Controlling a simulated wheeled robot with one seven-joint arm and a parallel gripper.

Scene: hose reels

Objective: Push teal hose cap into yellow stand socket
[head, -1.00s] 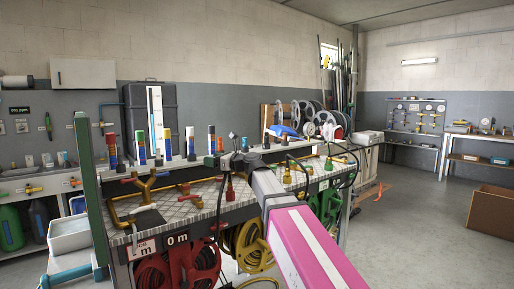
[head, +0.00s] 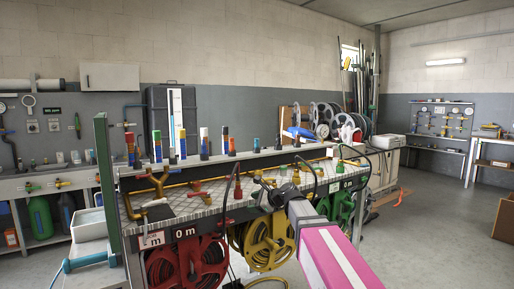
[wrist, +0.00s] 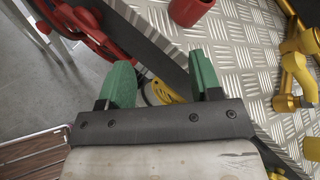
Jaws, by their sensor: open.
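My gripper (head: 264,190) is open and empty near the front edge of the bench, just right of a red hose end (head: 238,192). In the wrist view its two green fingers (wrist: 163,80) stand apart, with part of a yellow reel (wrist: 165,92) seen below between them. The yellow reel (head: 266,243) hangs under the bench front in the head view. I cannot make out for sure a teal hose cap or a yellow stand socket. A small light-blue-topped piece (head: 256,146) stands on the back rail, well behind my gripper.
The tread-plate bench top (head: 190,207) carries brass pipework (head: 152,184). A red cylinder (wrist: 188,12) stands beyond the fingers in the wrist view. A red reel (head: 187,263) and green reel (head: 338,210) flank the yellow one. A green post (head: 105,190) rises at the bench's left end.

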